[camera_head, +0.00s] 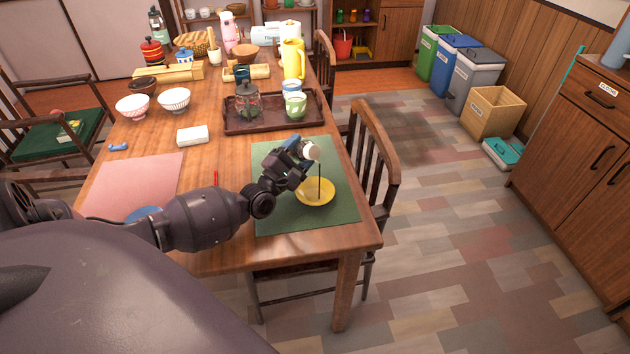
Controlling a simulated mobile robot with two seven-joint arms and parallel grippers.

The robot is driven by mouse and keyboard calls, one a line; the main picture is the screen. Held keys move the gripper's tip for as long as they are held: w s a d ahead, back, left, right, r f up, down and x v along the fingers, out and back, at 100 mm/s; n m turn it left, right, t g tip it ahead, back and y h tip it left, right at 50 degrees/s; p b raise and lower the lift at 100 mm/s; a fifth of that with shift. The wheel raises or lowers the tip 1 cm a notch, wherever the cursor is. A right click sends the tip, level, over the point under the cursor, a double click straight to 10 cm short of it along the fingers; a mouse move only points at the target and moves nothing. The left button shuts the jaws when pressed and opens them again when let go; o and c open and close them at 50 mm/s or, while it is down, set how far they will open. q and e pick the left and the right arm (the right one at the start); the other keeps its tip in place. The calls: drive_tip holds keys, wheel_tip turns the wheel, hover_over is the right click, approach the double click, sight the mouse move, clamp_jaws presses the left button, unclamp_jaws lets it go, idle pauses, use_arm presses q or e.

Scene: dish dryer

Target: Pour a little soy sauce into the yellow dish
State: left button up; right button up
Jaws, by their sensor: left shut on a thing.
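The yellow dish (313,193) sits on the green placemat (283,215) at the near right of the table. My left gripper (298,157) is above the dish's far left side, shut on the soy sauce bottle (312,151). Only the bottle's pale end shows clearly; my fingers hide most of the rest. The bottle is tipped over, and a thin dark stream (319,183) runs from it down into the dish. How much sauce lies in the dish is too small to tell. My right gripper is not in view.
A dark tray (262,125) with a glass pot and cups stands behind the green mat. A wooden chair (374,160) stands against the table's right edge.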

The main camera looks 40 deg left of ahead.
use_arm(q)
drive_tip(key=shift+r+m, duration=0.15)
drive_tip(key=shift+m, duration=0.25)
idle(0.8)
